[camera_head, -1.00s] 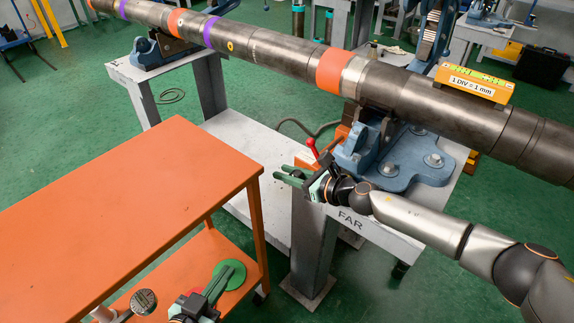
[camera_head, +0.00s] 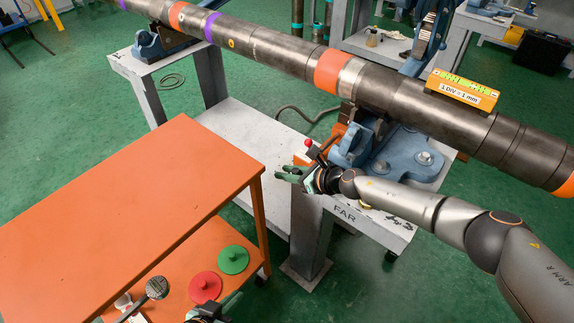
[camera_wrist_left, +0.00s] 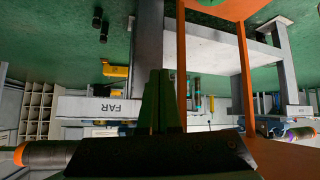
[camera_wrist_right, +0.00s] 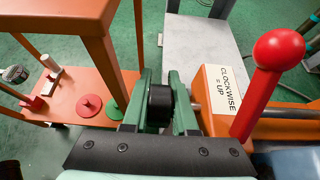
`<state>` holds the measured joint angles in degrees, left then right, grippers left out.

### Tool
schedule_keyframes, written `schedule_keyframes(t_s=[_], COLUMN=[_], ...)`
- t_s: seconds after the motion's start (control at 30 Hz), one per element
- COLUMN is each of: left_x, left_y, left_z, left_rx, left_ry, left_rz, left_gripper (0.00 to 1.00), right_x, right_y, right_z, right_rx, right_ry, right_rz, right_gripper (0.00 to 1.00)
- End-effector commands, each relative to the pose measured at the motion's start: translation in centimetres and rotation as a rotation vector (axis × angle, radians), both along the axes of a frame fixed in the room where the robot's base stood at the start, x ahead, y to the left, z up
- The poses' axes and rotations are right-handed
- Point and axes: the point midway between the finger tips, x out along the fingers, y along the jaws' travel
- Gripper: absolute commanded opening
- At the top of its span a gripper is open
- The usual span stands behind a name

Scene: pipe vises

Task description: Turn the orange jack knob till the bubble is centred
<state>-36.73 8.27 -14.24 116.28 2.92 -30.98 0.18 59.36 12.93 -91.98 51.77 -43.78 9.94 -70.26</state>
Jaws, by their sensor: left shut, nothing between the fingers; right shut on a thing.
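The orange jack (camera_wrist_right: 215,95) carries a label reading "CLOCKWISE = UP" and has a black knob (camera_wrist_right: 160,98) on its left side. My right gripper (camera_wrist_right: 161,88) is shut on this knob, one green finger on each side. In the head view, my right gripper (camera_head: 288,175) is beside the FAR stand, and the knob is hidden there. The yellow level (camera_head: 463,88), marked "1 DIV = 1 mm", sits on the pipe (camera_head: 400,93); its bubble is too small to read. My left gripper (camera_wrist_left: 160,100) is shut and empty, low beside the orange cart (camera_head: 130,215).
A red-ball lever (camera_wrist_right: 270,75) rises close beside my right gripper. The blue vise (camera_head: 405,155) stands on the FAR stand (camera_head: 345,213). A red disc (camera_head: 205,287), a green disc (camera_head: 233,260) and a round gauge (camera_head: 157,288) are on the cart's lower shelf. The cart top is bare.

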Motion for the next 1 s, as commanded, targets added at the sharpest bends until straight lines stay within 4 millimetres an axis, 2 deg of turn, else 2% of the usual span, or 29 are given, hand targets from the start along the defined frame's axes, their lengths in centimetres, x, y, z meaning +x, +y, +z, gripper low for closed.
schedule_keyframes(t_s=[0.03,0.3,0.97,1.0], left_x=[0.0,0.4,-0.4,-0.4], left_y=[-0.1,0.0,1.1,1.1], left_z=[0.7,2.2,1.8,1.8], left_rx=[-0.001,-0.002,0.013,0.013], left_ry=[0.003,-0.013,0.001,0.001], left_rz=[0.000,0.006,0.027,0.027], left_gripper=[0.00,0.00,0.00,0.00], right_x=[0.0,0.0,-0.1,-0.1], right_y=[0.0,-0.1,-0.2,-0.2], right_z=[0.4,0.1,-0.4,-0.4], right_rx=[-0.013,-0.070,-0.098,-0.098], right_ry=[0.008,0.049,0.072,0.072], right_rz=[0.000,0.000,-0.001,-0.001], right_gripper=[0.00,0.00,0.00,0.29])
